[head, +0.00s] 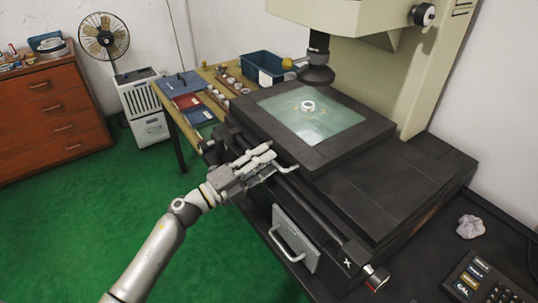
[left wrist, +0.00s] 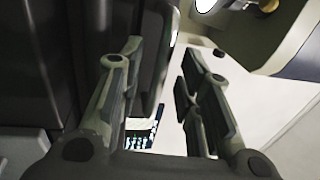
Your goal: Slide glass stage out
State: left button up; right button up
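The glass stage (head: 322,117) is a pale green pane in a thick dark frame (head: 345,147), on the bed of a large measuring machine. A small metal ring (head: 308,106) lies on the glass under the lens. My left gripper (head: 270,158) is at the stage's front left side, close to a small light bent handle (head: 288,171). In the left wrist view its two fingers (left wrist: 164,52) stand apart. A dark edge shows between and behind them, and I cannot tell whether they touch the handle. My right gripper is in neither view.
The lens (head: 317,73) hangs above the stage. A dark bar with a knob (head: 376,278) runs along the machine's front, near a grey plate with a handle (head: 295,240). A keypad (head: 482,280) and crumpled cloth (head: 470,226) lie at right. Green floor (head: 60,220) is clear.

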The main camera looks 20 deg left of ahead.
pick_arm(q)
jog(key=shift+x, duration=0.85)
jog(key=shift+c, duration=0.3)
grip_shut()
